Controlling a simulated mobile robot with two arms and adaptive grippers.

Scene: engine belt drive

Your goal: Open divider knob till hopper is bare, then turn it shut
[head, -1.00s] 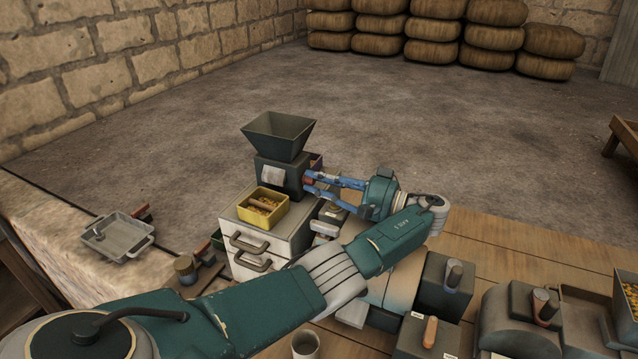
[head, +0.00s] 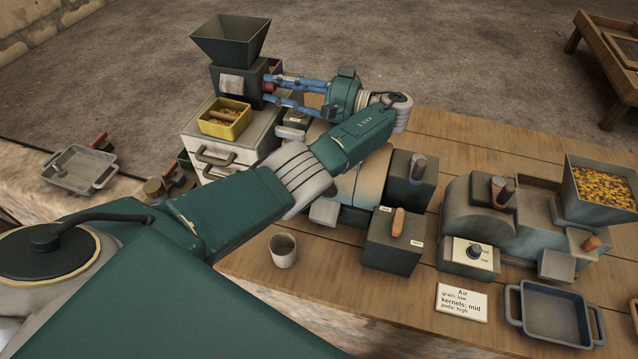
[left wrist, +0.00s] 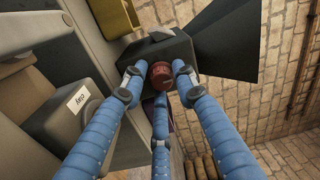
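The divider is a dark box (head: 236,84) with a pale label, topped by a flared hopper (head: 231,42); the hopper also shows in the left wrist view (left wrist: 240,45). I see no grain in the visible part of the hopper, but its bottom is hidden. The red divider knob (left wrist: 161,75) is on the box's side. My left gripper (head: 270,93) has its blue fingers spread around the knob, with a visible gap on at least one side. A yellow tray (head: 240,123) holding some grain stands in front of the divider. My right gripper is out of view.
The divider stands on a pale drawer cabinet (head: 262,138). To the right are a lever box (head: 392,250), a machine with a grain-filled hopper (head: 570,212), an "Air" card (head: 462,302) and a blue-grey tray (head: 550,340). A cup (head: 283,252) stands near my left arm.

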